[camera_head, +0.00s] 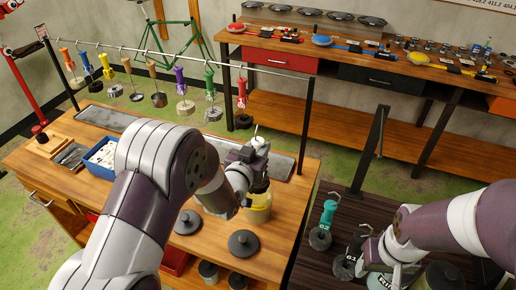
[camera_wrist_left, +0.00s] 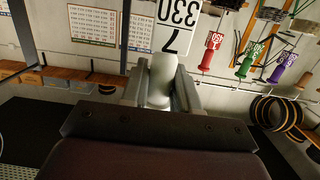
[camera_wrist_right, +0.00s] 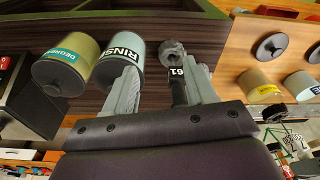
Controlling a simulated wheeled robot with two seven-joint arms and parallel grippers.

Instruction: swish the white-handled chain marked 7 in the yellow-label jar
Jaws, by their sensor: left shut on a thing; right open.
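My left gripper (camera_head: 258,155) is shut on the white handle (camera_wrist_left: 160,82) of a chain; its white tag (camera_wrist_left: 178,28) reads 330 and 7, upside down. In the head view the gripper is over the yellow-label jar (camera_head: 258,208); the right wrist view also shows this jar (camera_wrist_right: 262,88). The chain below the handle is hidden, so I cannot tell whether it is in the jar. My right gripper (camera_wrist_right: 170,80) is open above the dark side table, around or just over a black handle tagged 61 (camera_wrist_right: 178,78), beside the RINSE jar (camera_wrist_right: 122,60).
Two dark lids (camera_head: 243,243) (camera_head: 187,222) lie on the wooden bench. A rail (camera_head: 150,52) carries several coloured handles with chains behind my left arm. A blue tray (camera_head: 101,158) is at left. A teal handle (camera_head: 328,213) and the DEGREASE jar (camera_wrist_right: 66,65) stand on the side table.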

